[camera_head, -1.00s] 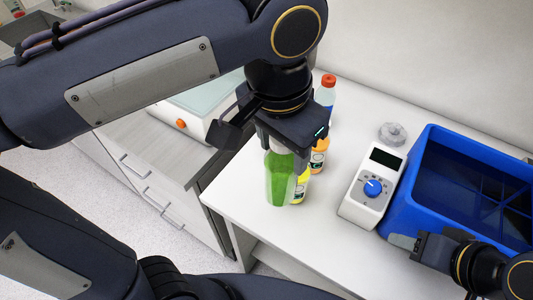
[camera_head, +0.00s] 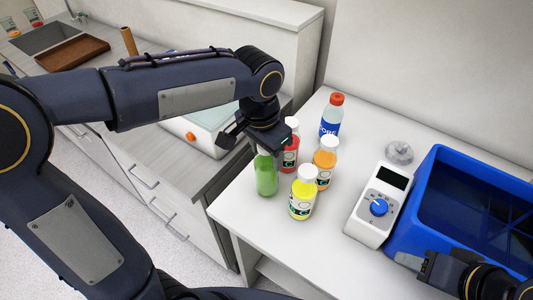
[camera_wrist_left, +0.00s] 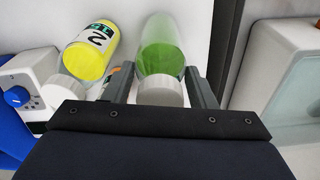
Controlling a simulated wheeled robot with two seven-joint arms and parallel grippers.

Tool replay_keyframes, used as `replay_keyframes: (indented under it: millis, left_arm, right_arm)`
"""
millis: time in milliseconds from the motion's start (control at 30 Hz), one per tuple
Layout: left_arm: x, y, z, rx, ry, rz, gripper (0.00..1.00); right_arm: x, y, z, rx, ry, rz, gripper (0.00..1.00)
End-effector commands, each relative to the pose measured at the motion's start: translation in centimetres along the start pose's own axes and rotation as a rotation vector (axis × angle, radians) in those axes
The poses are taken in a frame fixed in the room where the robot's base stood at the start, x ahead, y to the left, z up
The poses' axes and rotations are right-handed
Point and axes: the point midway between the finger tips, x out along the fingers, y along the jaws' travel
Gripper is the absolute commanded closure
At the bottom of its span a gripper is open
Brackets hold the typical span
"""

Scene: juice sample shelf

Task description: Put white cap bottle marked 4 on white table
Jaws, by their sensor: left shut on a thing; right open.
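My left gripper (camera_head: 262,143) is shut on the white-capped green bottle (camera_head: 266,178), holding it upright near its cap over the left part of the white table (camera_head: 250,228). I cannot tell whether its base touches the table. The green bottle (camera_wrist_left: 162,50) lies between the fingers in the left wrist view; no number shows on it. A white-capped yellow bottle (camera_head: 303,197) stands to its right; its label reads 2 in the left wrist view. White-capped orange (camera_head: 325,160) and red (camera_head: 290,152) bottles stand behind. My right gripper (camera_head: 428,266) is open beside the blue crate.
A red-capped bottle (camera_head: 331,118) stands at the back. A white device with a blue knob (camera_head: 378,207) and a blue crate (camera_head: 440,165) stand to the right. A clear glass piece (camera_head: 399,152) lies behind the device. The front table strip is clear.

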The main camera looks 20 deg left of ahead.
Motion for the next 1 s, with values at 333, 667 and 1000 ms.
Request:
replay_keyframes:
  millis: [333,667,1000]
  left_arm:
    - [1.09,0.01,0.11,-0.002,0.003,0.000,1.00]
    - [1.39,0.03,0.18,-0.001,0.001,0.000,0.27]
    - [0.82,0.02,0.11,-0.001,0.003,0.000,0.27]
  right_arm:
    - [0.05,0.02,0.02,0.000,0.000,0.000,0.53]
    - [0.22,0.10,0.11,0.000,0.000,0.000,0.53]
    - [-0.09,-0.04,-0.05,0.000,0.000,0.000,0.53]
